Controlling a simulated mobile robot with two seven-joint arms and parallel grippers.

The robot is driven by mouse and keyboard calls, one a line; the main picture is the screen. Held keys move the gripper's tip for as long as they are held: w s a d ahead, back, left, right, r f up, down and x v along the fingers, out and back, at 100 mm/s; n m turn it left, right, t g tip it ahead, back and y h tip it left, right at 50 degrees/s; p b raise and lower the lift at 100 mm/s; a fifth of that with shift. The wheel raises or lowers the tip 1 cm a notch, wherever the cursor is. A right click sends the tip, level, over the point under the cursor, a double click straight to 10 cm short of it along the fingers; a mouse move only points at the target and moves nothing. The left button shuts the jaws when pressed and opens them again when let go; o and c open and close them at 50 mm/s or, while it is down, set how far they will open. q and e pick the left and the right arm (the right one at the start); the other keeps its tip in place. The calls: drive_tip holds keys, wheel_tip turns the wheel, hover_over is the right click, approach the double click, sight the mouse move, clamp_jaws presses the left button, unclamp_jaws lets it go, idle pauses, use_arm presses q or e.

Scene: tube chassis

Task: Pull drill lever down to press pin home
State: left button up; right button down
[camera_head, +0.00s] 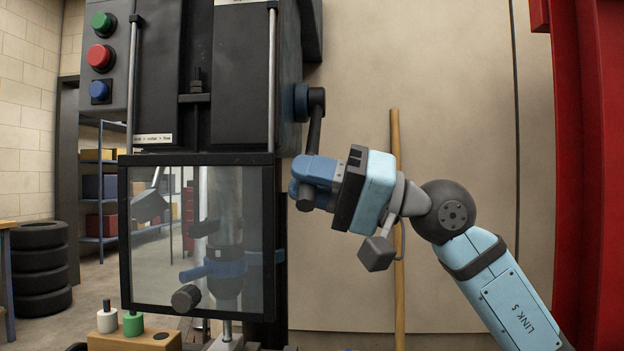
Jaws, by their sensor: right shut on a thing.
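The drill lever (315,128) is a dark bar that hangs down from a blue hub on the right side of the black drill press (240,75). My right gripper (318,172) is shut on the lever near its lower end, its blue fingers around it. A dark round end (303,196) shows just below the fingers. The fingers hide part of the lever. I cannot make out the pin. My left gripper is not in view.
A clear guard in a black frame (125,235) covers the press front. A wooden block (150,341) with white and green pegs stands at lower left. Tires (40,270) are stacked at left. A wooden pole (397,300) leans behind my right arm; a red post (600,180) stands right.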

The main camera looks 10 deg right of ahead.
drive_tip(key=c, duration=1)
unclamp_jaws()
drive_tip(key=shift+o, duration=0.2)
drive_tip(key=shift+d, duration=0.15)
